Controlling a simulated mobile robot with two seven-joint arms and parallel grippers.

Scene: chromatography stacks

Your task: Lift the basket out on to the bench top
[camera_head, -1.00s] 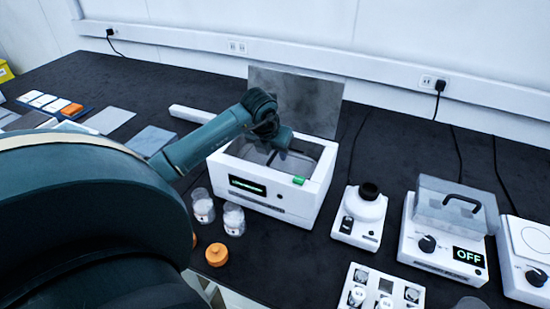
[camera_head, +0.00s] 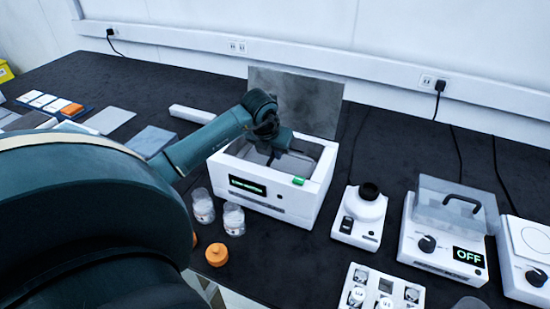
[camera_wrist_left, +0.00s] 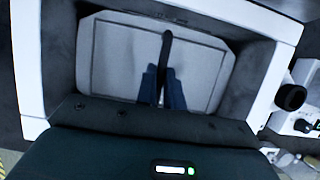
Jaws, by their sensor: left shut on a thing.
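The basket (camera_wrist_left: 118,62) is a shallow light-grey tray with a thin dark outline and a dark upright handle (camera_wrist_left: 166,45). It sits inside the white bath unit (camera_head: 262,205), its walls around it. In the head view the basket (camera_head: 294,165) shows only partly, behind my left wrist. My left gripper (camera_wrist_left: 162,88) is shut on the basket's handle, its two dark fingers on either side of it. In the head view the left gripper (camera_head: 271,158) reaches down into the bath's opening. My right gripper is not in view.
The bath's grey lid (camera_head: 318,100) stands open behind it. Two glass jars (camera_head: 203,207) and an orange cap (camera_head: 216,255) are at its front left. A white device (camera_head: 360,215) and a unit reading OFF (camera_head: 440,250) stand to the right. Dark bench shows between them.

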